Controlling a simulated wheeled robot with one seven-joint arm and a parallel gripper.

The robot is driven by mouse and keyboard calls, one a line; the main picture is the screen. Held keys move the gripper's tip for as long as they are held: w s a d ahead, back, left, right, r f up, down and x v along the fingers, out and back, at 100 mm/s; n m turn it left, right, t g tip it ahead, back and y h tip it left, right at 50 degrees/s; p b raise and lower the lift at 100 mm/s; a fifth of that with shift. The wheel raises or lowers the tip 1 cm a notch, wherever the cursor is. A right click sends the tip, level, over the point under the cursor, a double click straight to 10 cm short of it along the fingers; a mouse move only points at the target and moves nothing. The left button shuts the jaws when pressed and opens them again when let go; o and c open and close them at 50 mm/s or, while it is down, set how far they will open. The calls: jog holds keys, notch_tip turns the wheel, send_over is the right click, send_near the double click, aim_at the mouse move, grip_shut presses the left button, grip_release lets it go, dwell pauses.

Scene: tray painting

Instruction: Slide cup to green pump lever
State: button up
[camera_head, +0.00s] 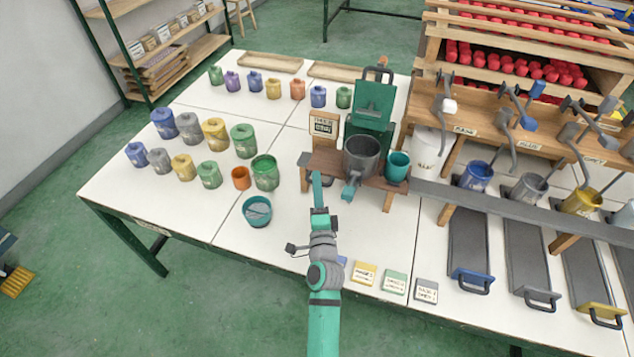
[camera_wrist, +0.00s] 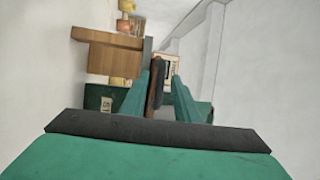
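Several cups are in view and I cannot tell which one the task means. A dark grey cup (camera_head: 361,157) and a teal cup (camera_head: 397,166) stand on a brown wooden stand (camera_head: 325,163). Another teal cup (camera_head: 257,211) is on the table's front left. My gripper (camera_head: 318,187) is at the stand's left front. In the wrist view its two teal fingers (camera_wrist: 163,95) are apart, with a dark narrow edge between them; contact is unclear.
Coloured pots, including a green pot (camera_head: 265,172), fill the table's left half. A green dispenser (camera_head: 374,104) rises behind the stand. Small label cards (camera_head: 395,282) lie along the front edge. Dark trays (camera_head: 468,245) and a long grey rail are at right.

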jog(key=shift+w+r, duration=0.1)
jog(key=shift+w, duration=0.45)
grip_shut()
